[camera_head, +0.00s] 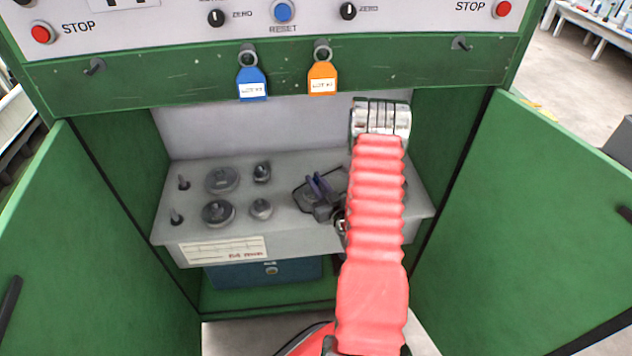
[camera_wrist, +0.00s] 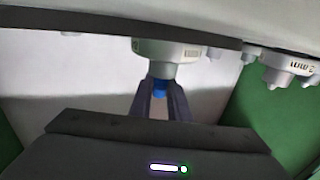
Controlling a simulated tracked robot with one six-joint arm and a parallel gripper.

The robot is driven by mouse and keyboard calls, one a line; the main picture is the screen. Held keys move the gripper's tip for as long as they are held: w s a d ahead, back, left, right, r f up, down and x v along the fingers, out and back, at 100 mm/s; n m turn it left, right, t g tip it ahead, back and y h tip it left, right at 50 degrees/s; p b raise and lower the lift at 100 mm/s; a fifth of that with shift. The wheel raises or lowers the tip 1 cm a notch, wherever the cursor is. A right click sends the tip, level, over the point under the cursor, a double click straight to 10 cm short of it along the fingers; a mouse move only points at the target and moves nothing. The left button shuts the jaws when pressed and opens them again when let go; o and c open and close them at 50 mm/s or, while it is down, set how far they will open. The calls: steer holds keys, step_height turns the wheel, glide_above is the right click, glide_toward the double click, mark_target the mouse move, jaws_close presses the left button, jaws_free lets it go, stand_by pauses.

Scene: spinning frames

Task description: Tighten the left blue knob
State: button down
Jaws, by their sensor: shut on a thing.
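A small blue knob (camera_wrist: 160,87) shows in the wrist view, attached to a round pale fitting (camera_wrist: 168,52) beside it. My gripper (camera_wrist: 160,96) has its two dark fingers closed on the knob from either side, so only part of it shows. In the head view my gripper (camera_head: 318,184) is inside the green cabinet, over the right part of the grey shelf, beside my red arm. I cannot make out the knob in the head view.
The grey shelf (camera_head: 195,245) bears several round grey fittings (camera_head: 222,180) on its left. Open green doors (camera_head: 540,200) stand on both sides. A blue tag (camera_head: 251,84) and an orange tag (camera_head: 322,78) hang above. More pale fittings (camera_wrist: 287,66) sit at right in the wrist view.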

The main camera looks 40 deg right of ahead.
steer(key=shift+m+g+h, duration=0.6)
steer(key=shift+m+h, duration=0.5)
steer(key=shift+h, duration=0.5)
steer(key=c, duration=1.7)
jaws_free()
steer(key=shift+o, duration=0.2)
steer(key=shift+s+a, duration=0.1)
steer(key=v, duration=1.3)
steer(key=shift+s+a, duration=0.2)
steer(key=shift+s, duration=0.05)
